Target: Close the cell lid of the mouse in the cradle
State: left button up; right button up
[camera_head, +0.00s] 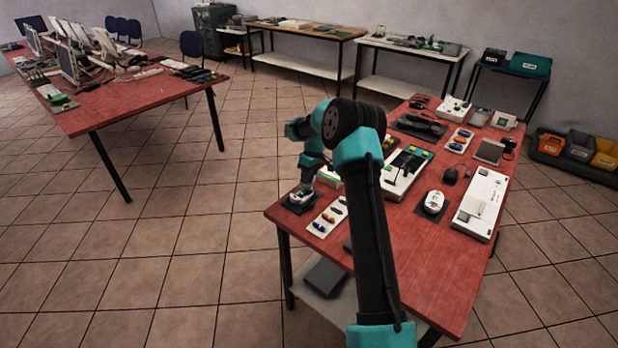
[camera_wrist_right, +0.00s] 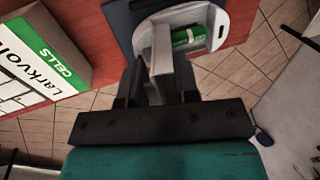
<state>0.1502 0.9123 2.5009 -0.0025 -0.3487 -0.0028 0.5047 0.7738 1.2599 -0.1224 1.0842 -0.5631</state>
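The white mouse (camera_wrist_right: 222,22) lies in a dark cradle (camera_wrist_right: 122,20) at the table's near left corner. Its cell bay is open and a green cell (camera_wrist_right: 188,38) lies in it. In the head view this mouse (camera_head: 299,197) is partly covered by my right gripper (camera_head: 303,188). In the right wrist view my right gripper's grey fingers (camera_wrist_right: 166,72) reach over the bay's left side. A pale upright plate, possibly the lid, (camera_wrist_right: 161,42) shows there; I cannot tell it clearly from the fingertips, nor whether they touch it. My left gripper is out of view.
A white and green cells box (camera_wrist_right: 45,58) stands left of the cradle in the wrist view. A tray of coloured parts (camera_head: 328,218) lies close by in the head view. Another white mouse (camera_head: 434,203) sits farther right. The red table's edge (camera_head: 276,216) is close to the cradle.

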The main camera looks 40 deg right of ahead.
jog(key=shift+c, duration=0.2)
grip_shut()
jog(key=shift+a+h, duration=0.3)
jog(key=shift+h, duration=0.2)
jog(key=shift+a+h, duration=0.35)
jog(key=shift+h, duration=0.55)
jog(key=shift+s+a+f+t+h, duration=0.1)
jog(key=shift+a+t+h, duration=0.2)
jog(key=shift+h, duration=0.65)
jog(key=shift+s+a+t+h, duration=0.1)
jog(key=shift+a+h, duration=0.25)
jog(key=shift+h, duration=0.9)
